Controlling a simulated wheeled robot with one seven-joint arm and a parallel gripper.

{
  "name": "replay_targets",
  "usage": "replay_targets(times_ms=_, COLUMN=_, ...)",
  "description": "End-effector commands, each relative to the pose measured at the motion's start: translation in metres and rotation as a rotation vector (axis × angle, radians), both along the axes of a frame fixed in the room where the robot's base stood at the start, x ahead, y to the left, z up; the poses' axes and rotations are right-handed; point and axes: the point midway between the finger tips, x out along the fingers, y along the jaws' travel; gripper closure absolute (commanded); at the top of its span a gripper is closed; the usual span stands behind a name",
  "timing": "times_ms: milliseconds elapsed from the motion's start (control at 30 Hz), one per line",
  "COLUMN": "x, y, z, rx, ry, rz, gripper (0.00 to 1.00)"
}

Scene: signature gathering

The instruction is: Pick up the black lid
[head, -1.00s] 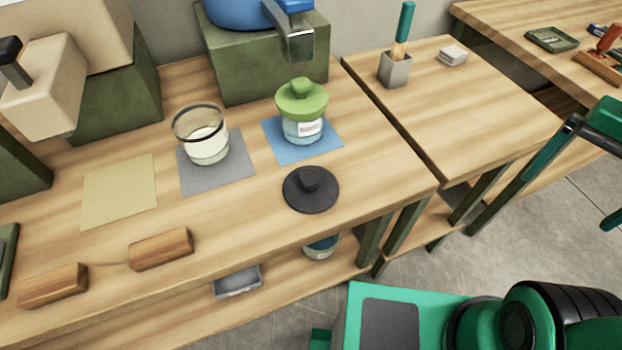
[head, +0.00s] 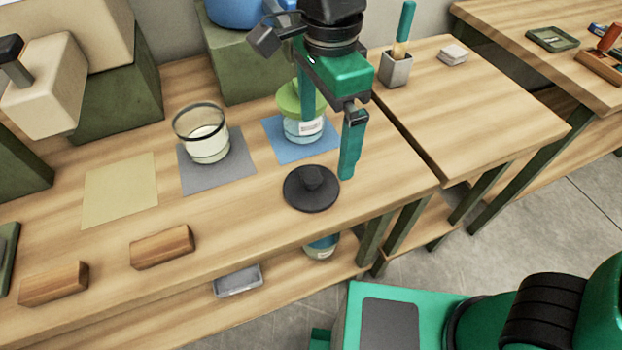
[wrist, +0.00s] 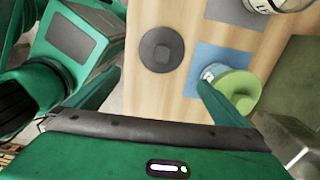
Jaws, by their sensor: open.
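The black lid (head: 311,189) is a flat round disc with a knob, lying knob up on the wooden table near its front right edge. It also shows in the wrist view (wrist: 161,50), ahead of my fingers. My gripper (head: 329,145) is open and empty, above the table and behind the lid in the head view, apart from it. In the wrist view its two green fingers (wrist: 160,88) are spread wide. The jar with the green lid (head: 303,128) stands on a blue mat, partly hidden behind a finger.
An open glass jar (head: 206,143) stands on a grey mat (head: 238,177). A bare yellow mat (head: 120,190) and two wooden blocks (head: 162,247) are at left. Green block stands (head: 235,85) line the back. A side table (head: 480,110) holds a brush in a cup (head: 396,69).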

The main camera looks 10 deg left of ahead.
Motion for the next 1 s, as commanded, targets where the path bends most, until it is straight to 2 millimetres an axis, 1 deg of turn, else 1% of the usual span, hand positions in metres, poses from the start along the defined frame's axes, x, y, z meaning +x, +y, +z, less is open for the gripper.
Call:
replay_targets(times_ms=33, x=-0.007, y=0.011, z=0.000, rx=0.001, ry=0.001, rz=-0.003, gripper=0.00)
replay_targets(times_ms=100, x=-0.013, y=0.019, z=0.000, rx=0.000, ry=0.001, rz=-0.014, gripper=0.00)
replay_targets(times_ms=200, x=-0.017, y=0.025, z=-0.006, rx=0.000, ry=0.002, rz=-0.022, gripper=0.00)
replay_targets(times_ms=500, x=-0.017, y=0.024, z=-0.047, rx=-0.001, ry=0.003, rz=-0.023, gripper=0.00)
replay_targets(times_ms=767, x=-0.016, y=0.023, z=-0.065, rx=-0.001, ry=0.003, rz=-0.024, gripper=0.00)
replay_targets(times_ms=1000, x=-0.013, y=0.021, z=-0.098, rx=-0.002, ry=0.002, rz=-0.024, gripper=0.00)
